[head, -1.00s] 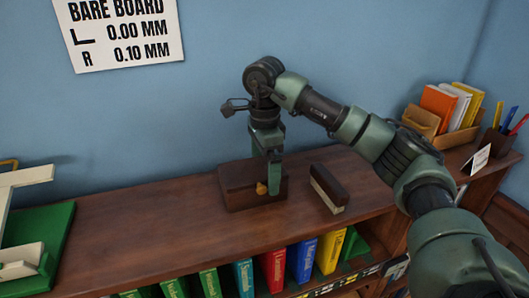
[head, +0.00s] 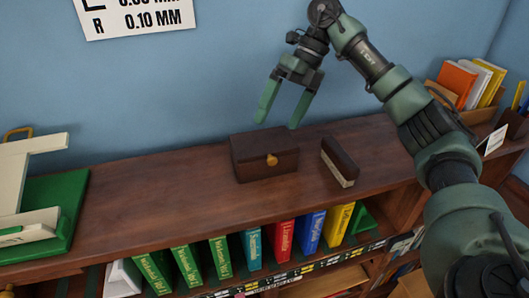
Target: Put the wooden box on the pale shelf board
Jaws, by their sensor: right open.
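The wooden box (head: 264,158) is dark brown with a round golden knob on its front. It stands upright on the dark wooden bookcase top (head: 150,205), near the wall. My right gripper (head: 279,119) is open and empty, with its two green fingers pointing down above and behind the box, apart from it. A paler wooden board (head: 325,284) shows in part low in the bookcase, under the row of books. I cannot tell whether it is the pale shelf board. My left gripper is not in view.
A dark brush-like block (head: 339,162) lies just right of the box. A green and cream stand (head: 40,210) is at the left. Several coloured books (head: 283,240) fill the shelf below. An organiser with books (head: 465,85) stands at the right. The top left of the box is clear.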

